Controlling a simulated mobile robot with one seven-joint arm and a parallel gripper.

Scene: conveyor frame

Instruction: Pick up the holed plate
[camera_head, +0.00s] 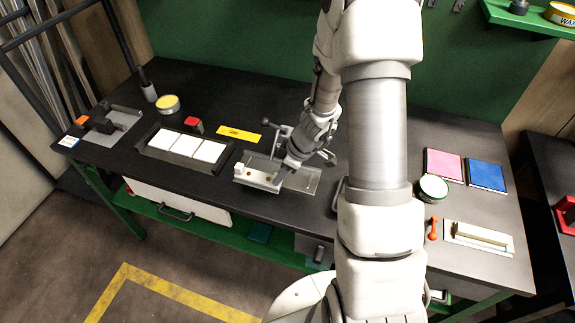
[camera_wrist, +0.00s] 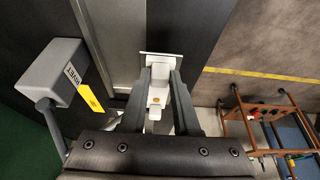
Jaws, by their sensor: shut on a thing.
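The holed plate (camera_head: 255,178) is a pale piece with small brownish holes, at a grey fixture on the bench in the head view. In the wrist view the plate (camera_wrist: 158,92) shows between the two dark fingers, with an orange-brown spot on it. My gripper (camera_wrist: 162,76) is shut on the plate. In the head view my gripper (camera_head: 281,179) comes down onto the plate's right part and hides some of it. I cannot tell whether the plate touches the fixture's grey base (camera_head: 306,181) or is clear of it.
A grey block with a lever (camera_wrist: 62,72) and a yellow label (camera_wrist: 90,98) stand close left of my gripper in the wrist view. A tray of white tiles (camera_head: 187,147) lies left on the bench. Pink (camera_head: 444,165) and blue (camera_head: 486,175) panels lie right.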

